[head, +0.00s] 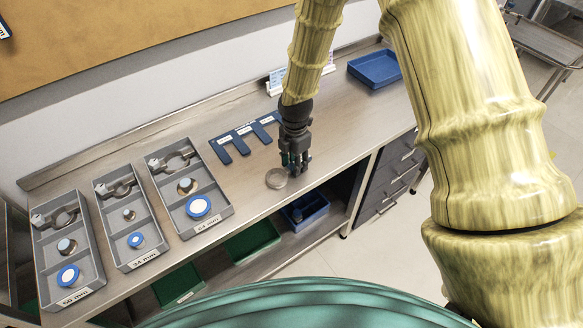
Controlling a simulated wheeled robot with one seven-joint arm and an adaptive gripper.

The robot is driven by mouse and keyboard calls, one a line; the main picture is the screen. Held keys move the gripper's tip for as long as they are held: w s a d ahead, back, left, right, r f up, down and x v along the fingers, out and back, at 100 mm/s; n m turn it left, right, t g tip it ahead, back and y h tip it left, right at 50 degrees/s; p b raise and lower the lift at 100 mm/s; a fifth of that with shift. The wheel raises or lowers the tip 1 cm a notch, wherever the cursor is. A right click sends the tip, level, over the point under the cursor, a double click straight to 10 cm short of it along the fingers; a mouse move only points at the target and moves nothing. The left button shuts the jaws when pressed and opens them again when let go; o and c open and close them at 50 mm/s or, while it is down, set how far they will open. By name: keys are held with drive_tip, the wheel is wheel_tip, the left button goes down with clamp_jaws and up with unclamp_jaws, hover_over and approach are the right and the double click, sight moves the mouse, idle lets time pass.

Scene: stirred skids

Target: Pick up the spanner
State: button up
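My gripper (295,165) is dark and points down over the front part of the steel bench. I cannot pick out a spanner for certain. Grey curved tools lie in the back compartments of the left tray (86,291), middle tray (155,252) and right tray (226,209). Anything directly behind my gripper is hidden.
A dark blue slotted holder (224,155) lies left of my gripper. A blue bin (376,68) stands at the bench's far right end. Blue-and-white round pieces sit in the trays. Green and blue bins rest on the shelf below.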

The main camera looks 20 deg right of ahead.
clamp_jaws()
drive_tip(key=shift+r, duration=0.1)
drive_tip(key=shift+w+r+b, duration=0.1)
drive_tip(key=shift+r+b, duration=0.45)
drive_tip(key=shift+r, duration=0.15)
drive_tip(key=shift+r+b, duration=0.4)
drive_tip(key=shift+r, duration=0.45)
drive_tip(key=s+a+r+b, duration=0.1)
drive_tip(key=s+a+b, duration=0.1)
drive_tip(key=s, duration=0.5)
drive_tip(key=s+a+b, duration=0.2)
drive_tip(key=s+a, duration=0.1)
drive_tip(key=s, duration=0.5)
drive_tip(key=shift+s+a+r, duration=0.15)
drive_tip(key=shift+r, duration=0.2)
